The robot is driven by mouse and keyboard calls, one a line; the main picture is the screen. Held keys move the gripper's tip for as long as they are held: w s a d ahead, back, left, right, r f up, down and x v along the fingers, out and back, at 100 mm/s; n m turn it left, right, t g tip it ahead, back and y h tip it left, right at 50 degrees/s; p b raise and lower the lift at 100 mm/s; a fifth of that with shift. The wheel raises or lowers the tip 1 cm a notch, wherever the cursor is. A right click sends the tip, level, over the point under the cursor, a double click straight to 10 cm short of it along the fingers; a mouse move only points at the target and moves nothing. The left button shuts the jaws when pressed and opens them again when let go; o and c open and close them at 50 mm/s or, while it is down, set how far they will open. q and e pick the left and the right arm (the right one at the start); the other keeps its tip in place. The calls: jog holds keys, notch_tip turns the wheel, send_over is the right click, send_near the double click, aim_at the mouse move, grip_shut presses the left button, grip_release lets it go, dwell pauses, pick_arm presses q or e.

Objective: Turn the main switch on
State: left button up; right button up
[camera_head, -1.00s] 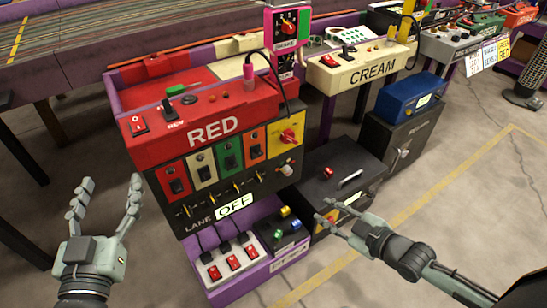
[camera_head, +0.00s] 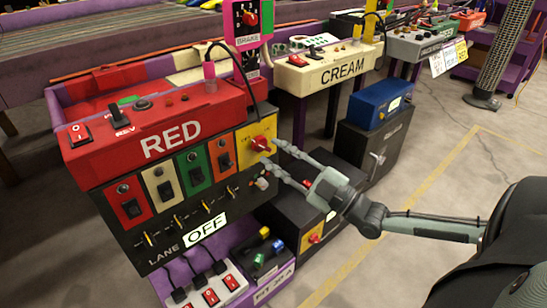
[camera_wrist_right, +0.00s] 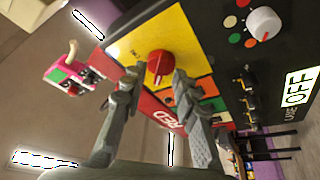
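A red rotary knob (camera_head: 261,143) sits on a yellow plate (camera_head: 248,157) at the right end of the black panel under the red RED console (camera_head: 170,130). My right gripper (camera_head: 268,153) is open, with its fingertips close to the knob. In the right wrist view the red knob (camera_wrist_right: 160,67) shows between the tips of the spread fingers (camera_wrist_right: 155,82); I cannot tell whether they touch it. A white knob (camera_head: 263,183) is just below, beside the fingers; it also shows in the right wrist view (camera_wrist_right: 263,24). My left gripper is out of view.
An OFF sign (camera_head: 205,231) hangs below a row of colored switch plates. A power strip with red switches (camera_head: 211,297) lies on the purple shelf below. A black box (camera_head: 290,222) stands under my right forearm. Open floor (camera_head: 440,190) lies to the right.

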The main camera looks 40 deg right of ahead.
jog(key=shift+w+a+r, duration=0.15)
jog(key=shift+w+a, duration=0.05)
jog(key=shift+w, duration=0.3)
jog(key=shift+c, duration=0.3)
grip_shut()
